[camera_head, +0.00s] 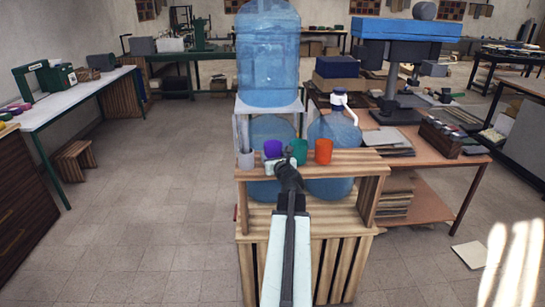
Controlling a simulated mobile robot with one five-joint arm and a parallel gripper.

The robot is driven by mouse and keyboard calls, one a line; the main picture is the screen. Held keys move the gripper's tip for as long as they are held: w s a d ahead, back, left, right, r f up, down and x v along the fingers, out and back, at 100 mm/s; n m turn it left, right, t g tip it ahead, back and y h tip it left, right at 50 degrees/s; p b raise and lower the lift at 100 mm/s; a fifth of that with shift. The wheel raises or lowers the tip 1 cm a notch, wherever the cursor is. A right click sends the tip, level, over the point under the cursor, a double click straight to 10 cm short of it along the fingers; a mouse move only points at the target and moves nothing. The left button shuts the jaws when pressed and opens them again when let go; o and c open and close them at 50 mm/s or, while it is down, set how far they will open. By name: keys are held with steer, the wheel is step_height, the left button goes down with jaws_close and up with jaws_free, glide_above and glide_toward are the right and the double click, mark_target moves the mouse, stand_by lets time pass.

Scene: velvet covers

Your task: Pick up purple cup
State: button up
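The purple cup (273,148) stands on the top board of the wooden stand (345,157), among other cups. Its lower part is partly hidden behind a pale cup or my gripper. My gripper (287,166) is at the end of my arm, reaching over the front of the top board, just in front of and slightly right of the purple cup. It looks dark and small. I cannot tell whether its fingers are open or shut, or whether it touches a cup.
A teal cup (299,151) and an orange cup (323,151) stand close on the right, and a grey cup (246,159) on the left. Large blue water jugs (268,60) stand behind. A cluttered workbench (440,147) is at right. Open floor (165,220) lies left.

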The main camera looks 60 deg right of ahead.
steer(key=c, duration=0.6)
steer(key=shift+o, duration=0.2)
step_height(320, 180, up, 10)
steer(key=p, duration=1)
steer(key=shift+s, duration=0.1)
